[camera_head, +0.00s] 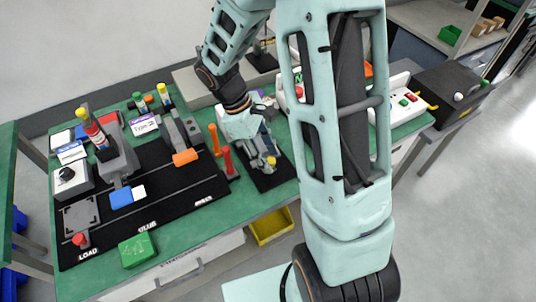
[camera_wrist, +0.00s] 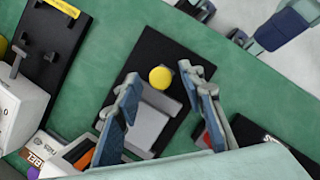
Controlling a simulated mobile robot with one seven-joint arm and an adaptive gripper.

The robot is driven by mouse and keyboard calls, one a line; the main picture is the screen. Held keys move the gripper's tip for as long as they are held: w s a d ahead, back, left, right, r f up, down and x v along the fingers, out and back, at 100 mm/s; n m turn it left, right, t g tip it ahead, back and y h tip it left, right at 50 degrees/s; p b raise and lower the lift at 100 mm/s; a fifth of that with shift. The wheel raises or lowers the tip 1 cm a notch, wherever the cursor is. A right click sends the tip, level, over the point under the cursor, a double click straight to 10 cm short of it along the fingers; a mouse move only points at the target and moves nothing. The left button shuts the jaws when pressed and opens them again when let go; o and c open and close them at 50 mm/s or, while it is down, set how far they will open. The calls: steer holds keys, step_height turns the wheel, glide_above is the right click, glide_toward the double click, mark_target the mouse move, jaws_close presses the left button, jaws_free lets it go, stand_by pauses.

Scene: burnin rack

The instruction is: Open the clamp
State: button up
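A grey clamp-like fixture with a round yellow knob (camera_wrist: 160,77) stands on a black base plate (camera_wrist: 152,50) in the wrist view. In the head view the same yellow knob (camera_head: 271,161) shows on the black base, right of the red upright handle. My gripper (camera_wrist: 159,72) is open above this fixture, one finger on each side of it. The knob shows between the fingertips; I cannot tell whether they touch it. In the head view my gripper (camera_head: 254,142) partly hides the fixture. An orange-handled clamp (camera_head: 185,157) lies farther left.
A red upright handle (camera_head: 228,162) and an orange one (camera_head: 214,139) stand close to the left. A black mat (camera_head: 165,205) with stations, a blue block (camera_head: 121,198) and a green block (camera_head: 137,250) fill the left of the green table (camera_head: 190,240). A yellow bin (camera_head: 272,226) sits below the front edge.

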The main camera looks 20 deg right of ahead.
jaws_close()
stand_by(0.3)
